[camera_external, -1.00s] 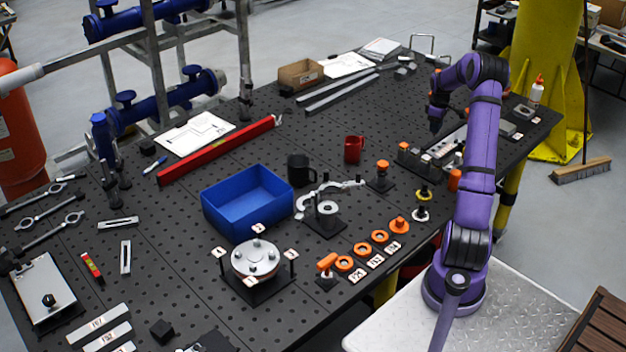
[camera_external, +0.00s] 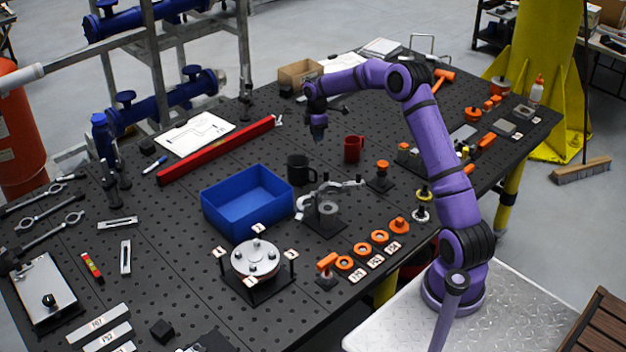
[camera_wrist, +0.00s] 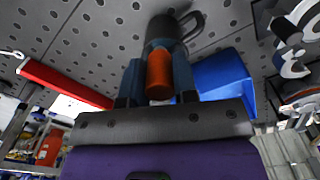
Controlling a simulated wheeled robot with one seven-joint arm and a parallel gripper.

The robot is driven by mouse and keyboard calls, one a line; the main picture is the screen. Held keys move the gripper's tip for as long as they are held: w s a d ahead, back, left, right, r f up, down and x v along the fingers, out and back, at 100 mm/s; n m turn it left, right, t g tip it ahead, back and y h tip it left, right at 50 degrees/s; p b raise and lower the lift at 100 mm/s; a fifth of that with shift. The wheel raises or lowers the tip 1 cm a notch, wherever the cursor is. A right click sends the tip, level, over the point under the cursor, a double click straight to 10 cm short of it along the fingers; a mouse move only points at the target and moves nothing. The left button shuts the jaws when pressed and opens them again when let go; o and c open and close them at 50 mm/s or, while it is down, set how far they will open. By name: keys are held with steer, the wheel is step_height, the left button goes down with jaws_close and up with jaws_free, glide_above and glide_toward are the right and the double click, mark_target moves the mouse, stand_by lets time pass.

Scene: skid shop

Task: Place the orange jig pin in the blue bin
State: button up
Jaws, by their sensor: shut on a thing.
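My gripper (camera_external: 319,134) hangs above the table, behind and to the right of the blue bin. In the wrist view my gripper (camera_wrist: 158,82) is shut on the orange jig pin (camera_wrist: 159,75), a short orange cylinder between its two fingers. The pin cannot be made out in the external view. The blue bin (camera_external: 222,216) stands open on the table, and its inside looks empty. In the wrist view the blue bin (camera_wrist: 226,75) shows to the right, partly hidden behind my gripper.
A black mug (camera_external: 299,170) stands just behind the bin, and a red mug (camera_external: 353,149) is to its right. A metal clamp fixture (camera_external: 322,208) stands beside the bin's right side. A long red level (camera_external: 215,151) lies behind it. A round flanged fixture (camera_external: 256,262) is in front.

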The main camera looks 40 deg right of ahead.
steer(key=w+a+n, duration=0.3)
steer(key=a+n, duration=0.1)
steer(key=a, duration=1.6)
steer(key=n, duration=0.3)
glide_above(236, 210)
steer(key=s+a, duration=0.2)
steer(key=s, duration=0.2)
steer(key=f, duration=1.5)
steer(key=shift+s+a, duration=0.3)
steer(key=shift+a, duration=0.05)
steer(key=shift+f, duration=0.15)
steer(key=o, duration=0.9)
